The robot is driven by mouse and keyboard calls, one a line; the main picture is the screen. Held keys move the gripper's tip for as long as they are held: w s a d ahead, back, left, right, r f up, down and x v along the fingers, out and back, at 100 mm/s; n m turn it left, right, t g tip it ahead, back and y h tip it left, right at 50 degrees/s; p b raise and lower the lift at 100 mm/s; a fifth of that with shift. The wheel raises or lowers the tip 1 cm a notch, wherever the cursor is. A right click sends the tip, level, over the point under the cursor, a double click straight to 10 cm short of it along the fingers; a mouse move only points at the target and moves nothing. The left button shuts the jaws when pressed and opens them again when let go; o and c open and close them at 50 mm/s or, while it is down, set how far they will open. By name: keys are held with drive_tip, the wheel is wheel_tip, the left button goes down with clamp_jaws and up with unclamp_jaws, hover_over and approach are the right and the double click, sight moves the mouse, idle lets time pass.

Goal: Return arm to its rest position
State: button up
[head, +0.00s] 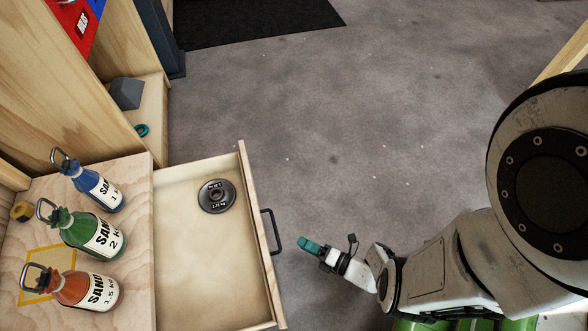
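My gripper (307,244) shows in the head view at the lower middle, with teal fingertips pointing left. It is over the grey floor, just right of the drawer handle, with a small gap between them. Its fingers overlap from this angle, so whether they are open or shut cannot be told. No object shows in it. My white arm reaches in from the right side, bent low, with the large joint at the far right.
A wooden drawer (262,236) with a dark handle (272,230) stands pulled out, holding a dark round weight (216,196). Blue (97,189), green (86,232) and orange (86,289) sand bottles stand on the cabinet top at left. Floor (350,130) beyond is clear.

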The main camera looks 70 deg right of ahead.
drive_tip(key=s+a+r+n+g+y, duration=0.1)
drive_tip(key=a+r+n+g+y, duration=0.35)
drive_tip(key=n, duration=1.15)
drive_tip(key=s+a+n+g+y, duration=0.2)
drive_tip(key=n+g+y, duration=0.55)
drive_tip(key=n, duration=0.85)
drive_tip(key=w+d+r+n+g+h+p, duration=0.1)
drive_tip(key=r+n+h+p, duration=0.4)
drive_tip(key=r+n+p, duration=0.5)
drive_tip(key=w+d+r+n+g+h+p, duration=0.2)
drive_tip(key=r+n+h+p, duration=0.3)
drive_tip(key=r+p, duration=2)
wheel_tip(320, 180, up, 20)
drive_tip(key=d+n, duration=0.1)
drive_tip(key=n, duration=0.5)
drive_tip(key=shift+r, duration=0.25)
drive_tip(key=shift+f, duration=0.1)
